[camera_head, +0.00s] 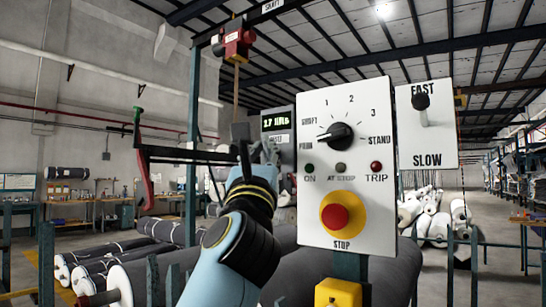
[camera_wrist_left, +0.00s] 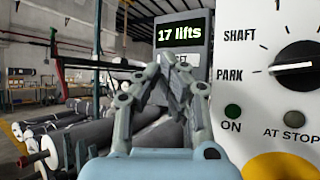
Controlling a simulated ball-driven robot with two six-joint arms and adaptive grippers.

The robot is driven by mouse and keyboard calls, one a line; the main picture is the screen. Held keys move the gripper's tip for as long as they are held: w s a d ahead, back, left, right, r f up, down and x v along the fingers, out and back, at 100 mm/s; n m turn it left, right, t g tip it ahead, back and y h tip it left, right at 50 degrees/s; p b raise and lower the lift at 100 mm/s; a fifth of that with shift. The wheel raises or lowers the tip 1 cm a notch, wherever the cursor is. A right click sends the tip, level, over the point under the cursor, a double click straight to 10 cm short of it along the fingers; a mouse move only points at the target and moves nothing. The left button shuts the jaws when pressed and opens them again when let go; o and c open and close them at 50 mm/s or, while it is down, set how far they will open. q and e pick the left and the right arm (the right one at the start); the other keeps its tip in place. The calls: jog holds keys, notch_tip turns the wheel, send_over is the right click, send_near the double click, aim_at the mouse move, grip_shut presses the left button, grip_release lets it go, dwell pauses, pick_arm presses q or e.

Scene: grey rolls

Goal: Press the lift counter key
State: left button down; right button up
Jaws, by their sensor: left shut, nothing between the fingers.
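The lift counter (camera_head: 277,122) is a small grey box with a green display, left of the white control panel (camera_head: 312,225). Its display reads "17 lifts" in the left wrist view (camera_wrist_left: 180,33). A small, hard-to-read label shows under the display in the head view. My left gripper (camera_head: 266,152) is shut and empty, just below and in front of the counter. In the left wrist view its closed fingertips (camera_wrist_left: 176,60) overlap the lower part of the counter, hiding the key area. I cannot tell whether they touch it. My right gripper is not in view.
The panel holds a black selector knob (camera_head: 336,136) pointing to PARK, lamps and a red stop button (camera_head: 335,216). A FAST/SLOW lever plate (camera_head: 428,135) is at right. A red-and-black switch box (camera_head: 234,40) hangs above. Grey rolls (camera_head: 345,278) lie behind.

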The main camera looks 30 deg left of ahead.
pick_arm(q)
jog(key=shift+w, duration=0.1)
dwell(0.3)
jog(key=shift+w, duration=0.35)
jog(key=shift+w+d, duration=0.1)
jog(key=shift+w, duration=0.4)
dwell(0.8)
jog(key=shift+s, duration=0.95)
jog(key=s, duration=0.1)
jog(key=s+p, duration=0.1)
jog(key=s, duration=0.1)
jog(key=s+p, duration=0.1)
jog(key=s, duration=0.1)
jog(key=shift+a, duration=0.3)
